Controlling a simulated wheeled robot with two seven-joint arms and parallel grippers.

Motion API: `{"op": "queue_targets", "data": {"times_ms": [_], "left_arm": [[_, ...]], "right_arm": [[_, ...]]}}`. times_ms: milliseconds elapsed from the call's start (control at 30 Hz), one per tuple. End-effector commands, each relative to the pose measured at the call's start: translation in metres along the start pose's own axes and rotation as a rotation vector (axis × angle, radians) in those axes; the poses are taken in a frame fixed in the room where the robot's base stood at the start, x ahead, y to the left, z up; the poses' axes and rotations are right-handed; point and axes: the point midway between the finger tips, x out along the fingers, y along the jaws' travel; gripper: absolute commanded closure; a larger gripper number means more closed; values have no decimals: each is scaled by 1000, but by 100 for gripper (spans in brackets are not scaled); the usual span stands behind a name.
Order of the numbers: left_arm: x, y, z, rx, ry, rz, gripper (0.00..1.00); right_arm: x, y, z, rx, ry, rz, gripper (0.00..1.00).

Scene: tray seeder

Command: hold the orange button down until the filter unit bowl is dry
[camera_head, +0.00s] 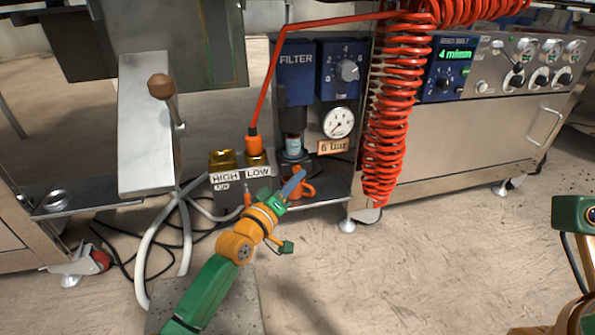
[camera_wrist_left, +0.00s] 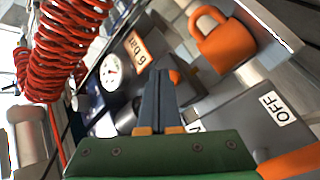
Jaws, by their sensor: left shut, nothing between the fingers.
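The filter unit (camera_head: 296,75) is a blue block marked FILTER, with a small clear bowl (camera_head: 293,144) below it. The bowl looks pale blue in its lower part; I cannot tell how much liquid it holds. My left gripper (camera_head: 299,174) is shut and empty, its blue-grey fingertips just below the bowl. In the left wrist view, the shut fingertips (camera_wrist_left: 160,72) point at a small orange part, likely the orange button (camera_wrist_left: 175,77), which they partly cover. I cannot tell whether they touch it or whether it is pressed.
An orange padlock (camera_wrist_left: 218,45) hangs close to the left gripper. A grey box marked HIGH and LOW (camera_head: 241,180), with an orange plug and hose, stands left. A pressure gauge (camera_head: 338,122) and a red coiled hose (camera_head: 396,110) are to the right.

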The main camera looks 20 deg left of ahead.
Motion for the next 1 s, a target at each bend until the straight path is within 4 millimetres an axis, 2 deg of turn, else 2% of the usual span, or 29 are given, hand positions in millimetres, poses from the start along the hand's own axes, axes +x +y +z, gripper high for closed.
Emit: {"op": "queue_targets", "data": {"times_ms": [1000], "left_arm": [[6,-4,-4,0,0,0,100]], "right_arm": [[-6,-1,-2,0,1,-1,100]]}}
